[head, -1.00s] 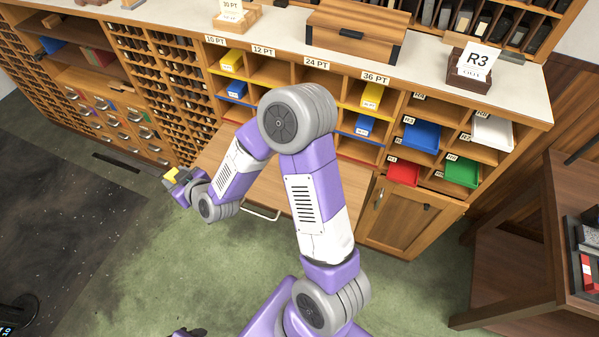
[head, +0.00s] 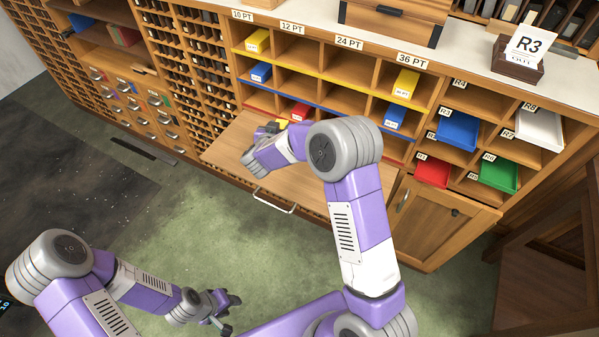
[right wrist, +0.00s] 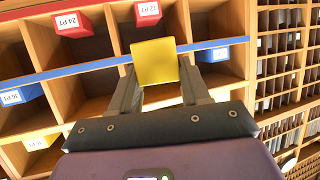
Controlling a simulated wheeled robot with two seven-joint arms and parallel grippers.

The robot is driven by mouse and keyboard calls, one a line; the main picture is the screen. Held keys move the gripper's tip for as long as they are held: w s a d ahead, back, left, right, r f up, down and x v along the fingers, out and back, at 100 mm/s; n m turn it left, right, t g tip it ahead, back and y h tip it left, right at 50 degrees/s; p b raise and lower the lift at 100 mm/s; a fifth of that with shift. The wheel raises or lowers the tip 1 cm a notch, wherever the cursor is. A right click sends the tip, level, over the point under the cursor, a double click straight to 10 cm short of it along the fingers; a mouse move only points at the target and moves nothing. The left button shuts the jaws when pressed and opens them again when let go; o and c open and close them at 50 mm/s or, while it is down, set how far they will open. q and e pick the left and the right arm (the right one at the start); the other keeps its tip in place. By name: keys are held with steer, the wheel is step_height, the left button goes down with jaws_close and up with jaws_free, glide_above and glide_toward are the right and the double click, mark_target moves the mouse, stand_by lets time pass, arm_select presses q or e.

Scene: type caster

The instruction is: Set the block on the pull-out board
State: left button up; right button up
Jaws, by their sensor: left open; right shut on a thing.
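The yellow block (head: 282,123) is held in my right gripper (head: 270,129) at the back of the pull-out board, close to the pigeonhole fronts. In the right wrist view the block (right wrist: 155,62) sits between the two fingers (right wrist: 158,88), which are shut on it. I cannot tell whether the block touches the board. The pull-out board (head: 226,146) is a bare wooden shelf drawn out from the cabinet, with a metal handle at its front; my right forearm covers part of it. My left gripper (head: 228,308) is open and empty above the green floor, away from the board.
Pigeonholes above the board hold yellow, blue and red boxes (head: 403,84). Coloured trays (head: 458,130) fill the right compartments. A dark wooden unit (head: 545,270) stands at right. The board's left part is clear.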

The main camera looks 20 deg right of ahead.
steer(key=a+f+m+g+h+b, duration=0.1)
steer(key=f+b, duration=0.1)
steer(key=f, duration=0.2)
steer(key=w+a+f+m+h+b, duration=0.1)
steer(key=f+b, duration=0.2)
steer(key=f, duration=0.2)
steer(key=w+a+f+m+g+b, duration=0.1)
steer(key=f+b, duration=0.2)
steer(key=f, duration=0.1)
steer(key=shift+f+g+h, duration=0.3)
steer(key=shift+f+h, duration=0.1)
arm_select(q)
step_height(320, 180, down, 9)
arm_select(e)
steer(key=shift+r, duration=0.1)
arm_select(q)
steer(key=shift+f, duration=0.1)
arm_select(e)
steer(key=shift+s, duration=0.1)
steer(key=shift+a, duration=0.1)
steer(key=o, duration=1.1)
steer(key=shift+c, duration=0.2)
